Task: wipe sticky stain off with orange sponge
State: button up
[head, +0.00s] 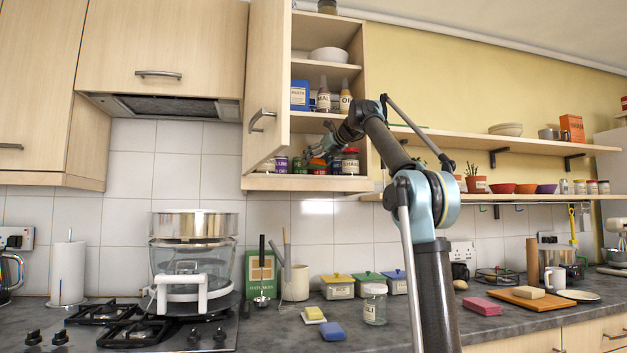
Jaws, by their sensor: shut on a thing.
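My arm reaches up from the right into the open wall cupboard (358,106). My gripper (318,150) is at the cupboard's lowest compartment, among jars, and is small and partly merged with them in the picture. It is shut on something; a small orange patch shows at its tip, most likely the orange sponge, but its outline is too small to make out. No orange sponge shows elsewhere. I cannot see a sticky stain; the jars and my arm hide part of the cupboard floor.
The cupboard door (266,85) stands open on the left. Jars with coloured lids (350,160) crowd the lowest shelf. On the counter are a blue sponge (332,331), a pink sponge (480,308), a glass jar (374,306) and a hob (125,325) with a steamer (193,262).

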aim_at(319, 165)
jog(key=shift+s+d, duration=0.25)
jog(key=shift+s, duration=0.5)
jog(key=shift+s+d, duration=0.2)
jog(key=shift+s, duration=0.55)
jog(key=shift+s+d, duration=0.25)
jog(key=shift+s, duration=0.5)
jog(key=shift+f, duration=1.95)
jog(key=shift+w+a+r, duration=0.1)
jog(key=shift+w+a, duration=0.15)
jog(key=shift+w, duration=0.6)
jog(key=shift+w+a+f, duration=0.1)
jog(key=shift+w+a, duration=0.15)
jog(key=shift+w, duration=0.6)
jog(key=shift+w+a+r, duration=0.1)
jog(key=shift+w+a, duration=0.15)
jog(key=shift+w, duration=0.6)
jog(key=shift+w+a, duration=0.2)
jog(key=shift+w, duration=0.55)
jog(key=shift+w+a, duration=0.25)
jog(key=shift+w, duration=0.55)
jog(key=shift+w+a, duration=0.2)
jog(key=shift+w, duration=0.55)
jog(key=shift+s, duration=0.1)
